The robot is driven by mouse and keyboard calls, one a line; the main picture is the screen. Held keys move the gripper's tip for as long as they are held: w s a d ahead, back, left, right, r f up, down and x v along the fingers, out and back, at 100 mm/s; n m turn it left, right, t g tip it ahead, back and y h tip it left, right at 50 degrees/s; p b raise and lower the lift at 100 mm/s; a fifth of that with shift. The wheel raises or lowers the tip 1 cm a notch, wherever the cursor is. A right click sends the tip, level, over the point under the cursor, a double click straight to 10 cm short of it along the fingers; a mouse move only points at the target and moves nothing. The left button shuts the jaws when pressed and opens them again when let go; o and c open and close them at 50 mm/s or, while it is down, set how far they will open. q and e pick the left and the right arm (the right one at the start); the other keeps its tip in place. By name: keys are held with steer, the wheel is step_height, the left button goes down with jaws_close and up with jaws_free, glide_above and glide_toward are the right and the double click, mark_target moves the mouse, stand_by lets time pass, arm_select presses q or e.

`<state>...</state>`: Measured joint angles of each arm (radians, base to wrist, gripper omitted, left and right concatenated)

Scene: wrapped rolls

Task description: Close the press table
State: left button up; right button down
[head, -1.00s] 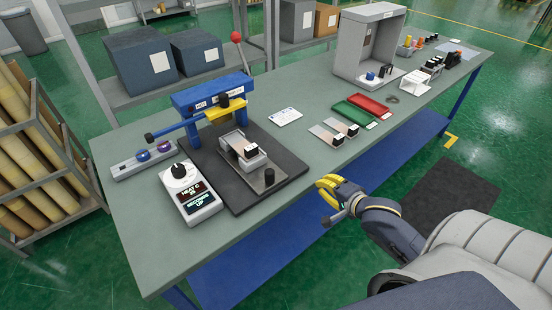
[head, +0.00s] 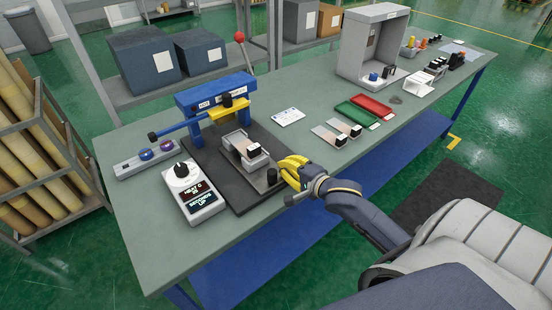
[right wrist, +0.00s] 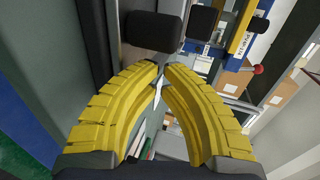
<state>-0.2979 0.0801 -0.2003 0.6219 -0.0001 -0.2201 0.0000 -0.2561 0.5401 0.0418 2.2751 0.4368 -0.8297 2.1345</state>
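The press has a blue frame (head: 217,90) and a yellow head (head: 229,108). Its black base plate (head: 237,195) lies on the workbench. The grey press table (head: 254,162) sits on the plate, out in front of the frame, with a flat piece and a small dark block on it. A short black knob (head: 271,176) stands at the front of the press; a black knob (right wrist: 153,32) shows just beyond my fingertips in the right wrist view. My right gripper (head: 283,167) has its yellow fingertips together and empty, right beside that knob. My left gripper is out of view.
A heat control box (head: 190,192) stands left of the press. Two samples (head: 337,132), green (head: 356,114) and red (head: 370,105) trays, and a grey booth (head: 370,45) lie farther right on the workbench (head: 300,145). A red-knobbed lever (head: 240,38) rises behind.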

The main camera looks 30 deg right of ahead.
mark_target(276, 165)
steer(key=shift+r+x, duration=0.2)
steer(key=shift+x, duration=0.6)
steer(key=shift+r+x, duration=0.15)
steer(key=shift+x, duration=0.7)
steer(key=shift+r+x, duration=0.2)
steer(key=shift+x, duration=0.6)
steer(key=shift+w, duration=0.15)
